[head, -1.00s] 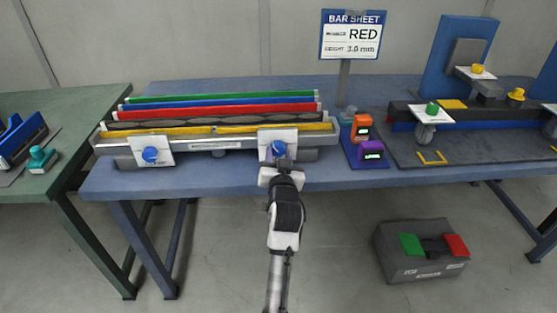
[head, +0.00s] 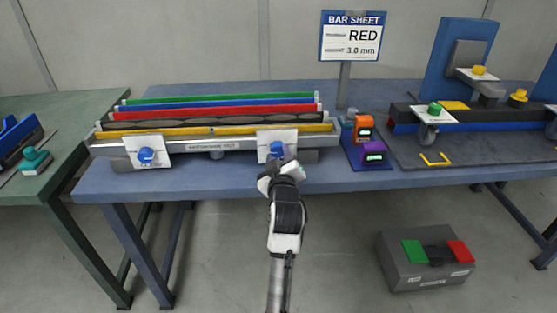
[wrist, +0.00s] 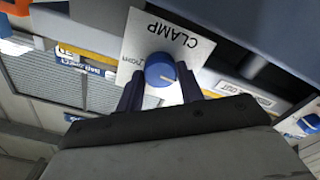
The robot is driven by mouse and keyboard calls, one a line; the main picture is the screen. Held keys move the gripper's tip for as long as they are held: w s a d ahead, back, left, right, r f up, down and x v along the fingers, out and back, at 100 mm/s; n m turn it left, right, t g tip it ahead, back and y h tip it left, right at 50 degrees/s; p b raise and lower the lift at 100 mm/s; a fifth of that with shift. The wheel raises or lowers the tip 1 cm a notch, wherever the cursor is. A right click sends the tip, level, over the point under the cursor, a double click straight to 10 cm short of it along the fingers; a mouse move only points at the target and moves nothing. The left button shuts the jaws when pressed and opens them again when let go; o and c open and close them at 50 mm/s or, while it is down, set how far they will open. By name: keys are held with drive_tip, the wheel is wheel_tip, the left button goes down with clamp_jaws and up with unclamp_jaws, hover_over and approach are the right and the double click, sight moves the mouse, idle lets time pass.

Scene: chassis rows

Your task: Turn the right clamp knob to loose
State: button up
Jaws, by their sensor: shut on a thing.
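The right clamp knob (head: 277,148) is blue and round. It sits on a white plate (head: 291,137) at the front right of the long metal fixture. My gripper (head: 279,160) reaches it from the front and is shut on it. In the wrist view the knob (wrist: 158,68) lies between the two dark fingers of my gripper (wrist: 160,76). A pale pointer line on the knob points toward the right finger. The plate (wrist: 146,32) reads CLAMP upside down; its smaller lettering is partly hidden. The left clamp knob (head: 146,155) is blue, on its own white plate.
Yellow, dark, red, blue and green bars lie along and behind the fixture (head: 215,147). Orange (head: 363,128) and purple (head: 373,151) devices stand to the right of the gripper. A grey box (head: 420,276) with green and red pads is on the floor. The sign reads RED, 3.0 mm.

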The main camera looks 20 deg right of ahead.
drive_tip(key=shift+r+n, duration=0.1)
drive_tip(key=shift+n, duration=0.5)
drive_tip(key=o, duration=1)
drive_tip(key=shift+s, duration=0.1)
drive_tip(key=b+v, duration=0.2)
drive_tip(key=v, duration=1.1)
drive_tip(key=shift+s, duration=0.3)
drive_tip(key=shift+a, duration=0.1)
